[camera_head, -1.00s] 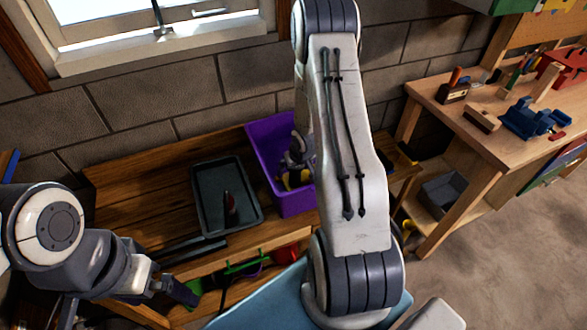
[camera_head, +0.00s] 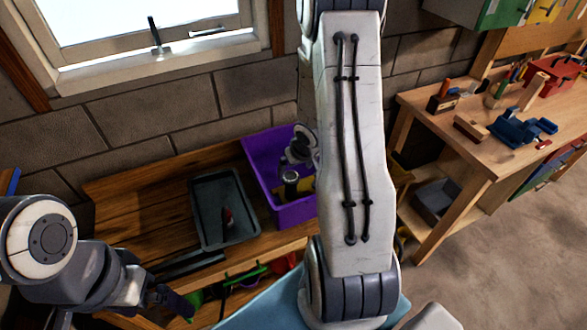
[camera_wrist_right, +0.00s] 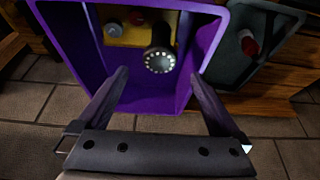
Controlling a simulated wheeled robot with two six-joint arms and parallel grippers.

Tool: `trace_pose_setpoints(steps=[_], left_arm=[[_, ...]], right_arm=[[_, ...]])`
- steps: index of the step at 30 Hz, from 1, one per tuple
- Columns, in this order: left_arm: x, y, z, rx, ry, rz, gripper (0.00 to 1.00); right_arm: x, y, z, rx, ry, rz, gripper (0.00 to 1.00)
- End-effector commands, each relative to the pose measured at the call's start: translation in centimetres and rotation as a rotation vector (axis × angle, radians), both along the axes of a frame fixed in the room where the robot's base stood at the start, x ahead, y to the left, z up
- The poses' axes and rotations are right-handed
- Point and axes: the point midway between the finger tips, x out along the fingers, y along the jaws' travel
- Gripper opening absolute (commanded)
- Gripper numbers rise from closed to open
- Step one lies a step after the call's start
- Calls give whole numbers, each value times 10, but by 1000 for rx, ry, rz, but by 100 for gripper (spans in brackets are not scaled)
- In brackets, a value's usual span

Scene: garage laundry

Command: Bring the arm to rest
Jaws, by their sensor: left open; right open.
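My right arm rises across the middle of the head view, and its wrist shows beside the arm link above the purple bin (camera_head: 262,165). Its fingers are hidden there. In the right wrist view my right gripper (camera_wrist_right: 158,75) is open and empty, its fingers spread over the purple bin (camera_wrist_right: 75,45). A black flashlight (camera_wrist_right: 158,58) with a ring of lights stands in the bin, between and beyond the fingertips; it also shows in the head view (camera_head: 291,184). My left gripper (camera_head: 172,300) is open at lower left, near the bench's front edge.
A dark grey tray (camera_head: 204,190) holding a red-tipped item (camera_head: 228,216) sits left of the bin on the wooden bench (camera_head: 135,205). A workbench (camera_head: 430,115) with tools stands at right. The block wall and window are behind. Floor at lower right is clear.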

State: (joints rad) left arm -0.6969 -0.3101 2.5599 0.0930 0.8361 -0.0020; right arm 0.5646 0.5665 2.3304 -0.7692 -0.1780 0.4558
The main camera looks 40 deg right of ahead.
Motion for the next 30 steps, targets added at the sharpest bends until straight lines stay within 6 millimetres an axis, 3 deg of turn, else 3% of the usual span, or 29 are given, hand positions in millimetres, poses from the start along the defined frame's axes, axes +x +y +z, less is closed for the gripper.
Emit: trace_pose_setpoints(steps=[8, 13, 21, 30], left_arm=[[0, 0, -1, 0, 0, 0, 100], [0, 0, -7, 0, 0, 1, 100], [0, 0, -28, 0, 0, 5, 100], [0, 0, -33, 0, 0, 5, 100]], right_arm=[[0, 0, 0, 0, 0, 0, 100], [3, 0, -10, 1, 1, 0, 100], [20, -4, -56, 2, 2, 1, 100], [42, -9, -107, 2, 2, 2, 100]])
